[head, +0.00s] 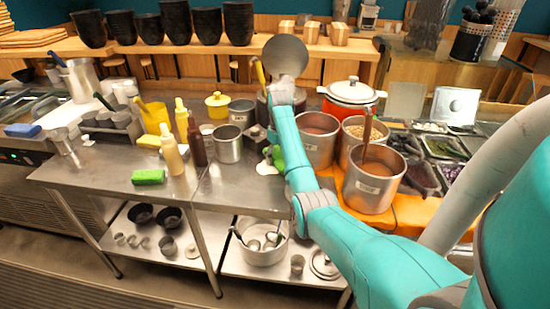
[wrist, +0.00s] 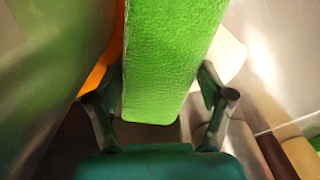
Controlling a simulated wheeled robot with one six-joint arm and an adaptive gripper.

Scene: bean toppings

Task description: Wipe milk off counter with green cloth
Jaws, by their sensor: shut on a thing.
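My gripper (wrist: 161,80) is shut on the green cloth (wrist: 170,50), a thick textured piece that fills the middle of the wrist view between both fingers. In the head view the green cloth (head: 277,157) shows beside my arm, low over the steel counter between the pots; my fingers are mostly hidden there. A white milk patch (head: 266,169) lies on the counter just below and left of the cloth. It also shows in the wrist view (wrist: 230,56) to the right of the cloth, partly covered by it. I cannot tell whether the cloth touches the counter.
Steel pots stand close on both sides: one at left (head: 228,146), others at right (head: 318,138) and (head: 373,183). Sauce bottles (head: 172,152) and a separate green block (head: 148,177) are on the left counter (head: 110,170). The counter's front edge around that block is fairly clear.

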